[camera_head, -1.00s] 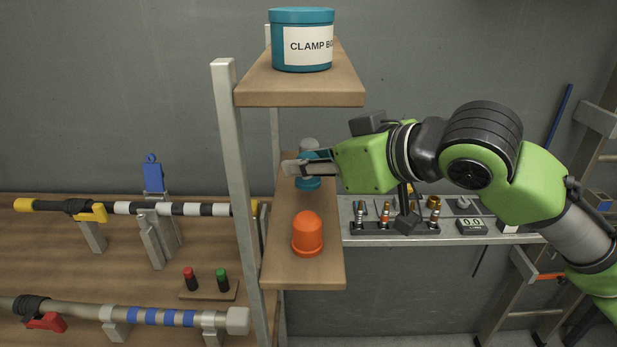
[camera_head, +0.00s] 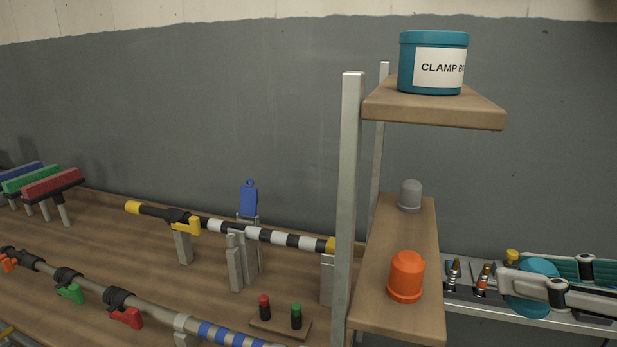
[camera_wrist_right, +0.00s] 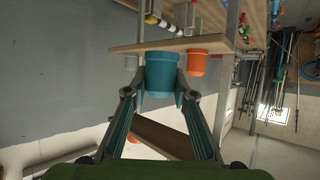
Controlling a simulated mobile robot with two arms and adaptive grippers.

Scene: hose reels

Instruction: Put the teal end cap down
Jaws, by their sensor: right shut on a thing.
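The teal end cap (camera_head: 533,278) is held between the fingers of my right gripper (camera_head: 530,285) at the right edge of the head view, to the right of the lower shelf. In the right wrist view the teal cap (camera_wrist_right: 162,74) sits between the two fingertips (camera_wrist_right: 161,82), with a finger against each side. The grey end cap (camera_head: 410,195) stands at the back of the lower shelf (camera_head: 390,318). The orange end cap (camera_head: 406,276) stands nearer its front. My left gripper is not in view.
A teal clamp tub (camera_head: 432,62) stands on the upper shelf (camera_head: 440,109). A metal post (camera_head: 348,200) rises at the shelves' left. The shelf surface between the grey and orange caps is bare.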

